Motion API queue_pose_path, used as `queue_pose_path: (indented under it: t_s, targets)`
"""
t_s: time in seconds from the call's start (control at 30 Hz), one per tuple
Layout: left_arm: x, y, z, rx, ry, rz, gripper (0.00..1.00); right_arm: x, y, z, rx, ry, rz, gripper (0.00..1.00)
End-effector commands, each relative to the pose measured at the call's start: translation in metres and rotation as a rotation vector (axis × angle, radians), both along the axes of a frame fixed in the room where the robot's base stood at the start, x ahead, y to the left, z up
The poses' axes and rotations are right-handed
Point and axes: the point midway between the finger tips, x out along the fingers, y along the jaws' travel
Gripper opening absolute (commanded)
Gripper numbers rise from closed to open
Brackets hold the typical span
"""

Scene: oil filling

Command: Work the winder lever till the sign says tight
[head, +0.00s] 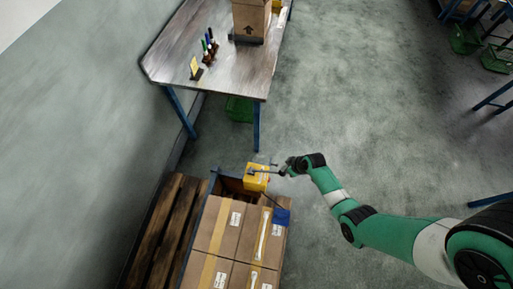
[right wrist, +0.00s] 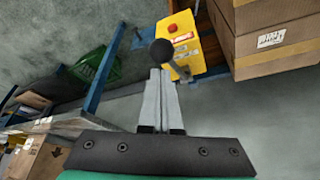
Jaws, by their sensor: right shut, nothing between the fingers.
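The winder is a yellow box (head: 257,181) at the far end of the box stack in the head view. It also shows in the right wrist view (right wrist: 202,52), with a red button on top. Its lever has a black ball knob (right wrist: 162,52) on a short grey rod. My right gripper (head: 284,171) is shut and empty. In the right wrist view its closed fingertips (right wrist: 159,72) point at the knob and appear close to it; I cannot tell whether they touch. No readable sign shows. My left gripper is not in view.
Cartons (head: 232,224) are stacked beside the winder, with a blue square piece (head: 282,216) at their corner. A wooden pallet (head: 153,232) lies to the left. A workbench (head: 210,65) with a carton stands beyond.

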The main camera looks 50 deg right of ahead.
Motion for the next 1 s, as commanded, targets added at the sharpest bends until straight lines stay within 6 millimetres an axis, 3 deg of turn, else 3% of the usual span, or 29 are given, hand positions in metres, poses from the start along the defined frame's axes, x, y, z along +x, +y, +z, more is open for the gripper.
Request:
queue_pose_path:
  t_s: [0.33,1.0]
  targets:
    - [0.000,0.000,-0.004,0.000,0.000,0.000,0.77,-0.001,0.000,-0.005,0.000,0.000,0.000,0.00]
    - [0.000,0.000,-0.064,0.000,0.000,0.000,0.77,-0.012,-0.005,-0.072,0.000,0.000,-0.001,0.00]
